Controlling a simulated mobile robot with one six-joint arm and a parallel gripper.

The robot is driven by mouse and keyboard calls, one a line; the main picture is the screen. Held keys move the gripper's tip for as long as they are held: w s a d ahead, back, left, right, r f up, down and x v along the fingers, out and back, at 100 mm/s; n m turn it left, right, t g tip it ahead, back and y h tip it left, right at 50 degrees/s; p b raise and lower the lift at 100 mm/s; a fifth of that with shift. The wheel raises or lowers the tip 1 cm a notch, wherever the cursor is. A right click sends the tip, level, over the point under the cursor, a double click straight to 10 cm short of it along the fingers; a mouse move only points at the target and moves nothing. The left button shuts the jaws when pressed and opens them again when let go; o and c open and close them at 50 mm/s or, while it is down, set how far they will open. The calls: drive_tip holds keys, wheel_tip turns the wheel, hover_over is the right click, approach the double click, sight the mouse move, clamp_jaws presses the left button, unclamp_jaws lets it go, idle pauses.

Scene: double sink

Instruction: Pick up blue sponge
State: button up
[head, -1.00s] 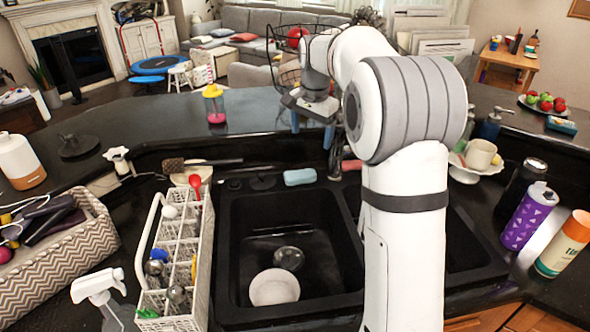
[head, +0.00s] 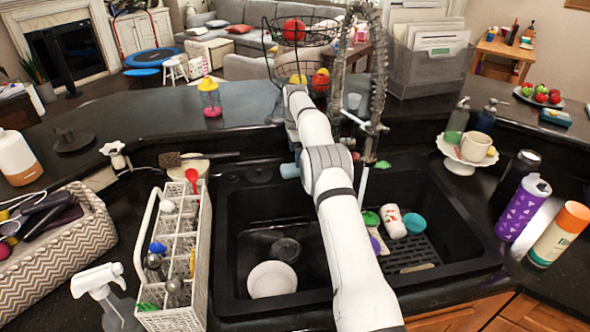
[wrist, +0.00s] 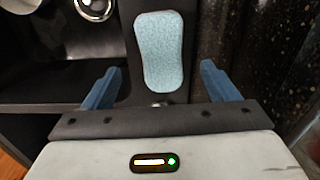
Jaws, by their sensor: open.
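The blue sponge (wrist: 161,52) lies on the dark sink edge in the wrist view, its long side running away from my gripper. My gripper (wrist: 160,82) is open, with one blue finger on each side of the sponge's near part and a gap on both sides. The fingers do not touch the sponge in this view. The height between the fingers and the sponge is hard to judge. In the head view my arm reaches over the sink divider and hides most of the area around the sponge.
The black double sink (head: 237,215) holds a white bowl (head: 272,280) in the left basin and a cup (head: 391,222) among other dishes in the right one. A white dish rack (head: 205,250) stands at left. A wire fruit basket (head: 290,62) and a faucet (head: 378,90) are behind.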

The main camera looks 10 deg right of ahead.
wheel_tip(320, 180, down, 6)
drive_tip(key=shift+w+f+p, duration=0.1)
drive_tip(key=shift+p, duration=1)
drive_tip(key=shift+c, duration=0.3)
drive_tip(key=c, duration=1)
wheel_tip(320, 180, up, 10)
drive_tip(key=b, duration=0.1)
